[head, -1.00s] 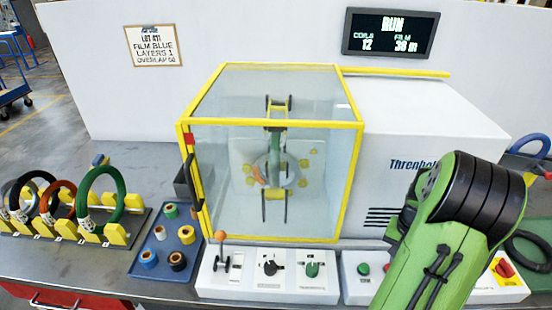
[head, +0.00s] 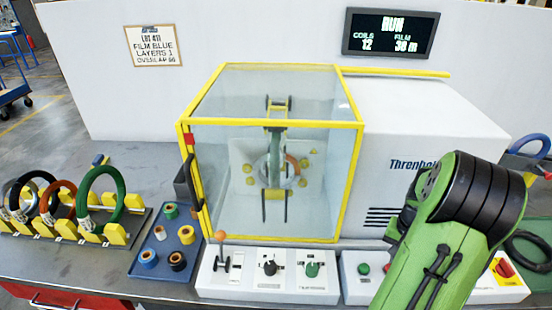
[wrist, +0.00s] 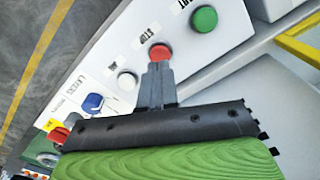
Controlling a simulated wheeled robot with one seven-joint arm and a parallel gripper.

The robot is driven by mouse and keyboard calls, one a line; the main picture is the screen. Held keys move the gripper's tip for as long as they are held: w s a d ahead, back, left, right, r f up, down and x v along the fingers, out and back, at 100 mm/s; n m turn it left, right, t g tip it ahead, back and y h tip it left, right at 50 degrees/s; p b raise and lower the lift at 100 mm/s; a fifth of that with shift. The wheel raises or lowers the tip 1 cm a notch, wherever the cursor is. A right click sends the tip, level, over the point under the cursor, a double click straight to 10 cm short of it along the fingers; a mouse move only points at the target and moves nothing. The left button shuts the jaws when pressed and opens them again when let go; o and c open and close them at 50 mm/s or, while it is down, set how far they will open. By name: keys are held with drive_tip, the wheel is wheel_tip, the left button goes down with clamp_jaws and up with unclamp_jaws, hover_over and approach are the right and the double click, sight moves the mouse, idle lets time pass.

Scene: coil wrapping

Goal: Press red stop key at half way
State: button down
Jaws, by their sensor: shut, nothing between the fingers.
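The red stop key (wrist: 159,52) sits on the white control panel (wrist: 225,35), beside the label STOP. My gripper (wrist: 157,68) is shut and empty, its fingertips right at the near edge of the red key in the wrist view. I cannot tell whether they touch it. The display (head: 390,32) reads RUN, coils 12, film about 38 m.
The green start key (wrist: 204,19), a white key (wrist: 127,82) and a blue knob (wrist: 92,102) flank the red key. A red-and-yellow switch (head: 503,268) is right of my arm. Lever panel (head: 268,277), film-roll tray (head: 140,268) and coil rack (head: 40,230) lie left.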

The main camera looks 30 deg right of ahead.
drive_tip(key=shift+f, duration=0.15)
drive_tip(key=shift+f+b, duration=1.2)
drive_tip(key=shift+f, duration=0.2)
wheel_tip(320, 180, up, 6)
drive_tip(key=p, duration=0.5)
drive_tip(key=shift+r, duration=0.15)
